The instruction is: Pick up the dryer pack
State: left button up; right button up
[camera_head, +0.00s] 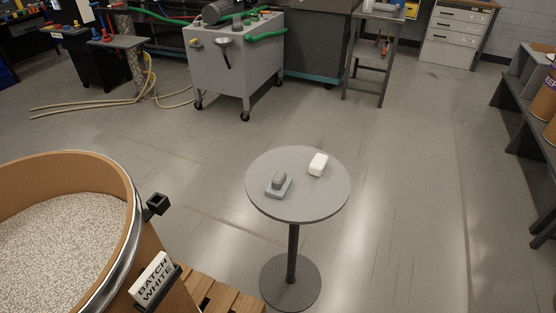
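A small round grey table (298,208) stands in the middle of the view on a single post. A small white block-shaped pack (318,164), which looks like the dryer pack, lies on the table's far right part. To its left, a dark grey rounded item (279,179) sits on a flat blue-grey base (274,191). The two are apart, with bare tabletop between them. No lettering can be read on the white pack. Neither of my grippers is in view.
A large open drum (123,255) of pale pellets, labelled "BATCH WHITE" (154,281), stands at left on a wooden pallet (222,299). A wheeled grey machine (236,62) and hoses (110,103) are behind. Shelving (520,107) is at right. Floor around the table is mostly clear.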

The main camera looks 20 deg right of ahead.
aim_at(319, 164)
jog(key=l+u, duration=0.35)
jog(key=i+l+u, duration=0.1)
jog(key=l+u, duration=0.25)
jog(key=k+l+u, duration=0.1)
jog(key=l+u, duration=0.2)
jog(key=l, duration=0.7)
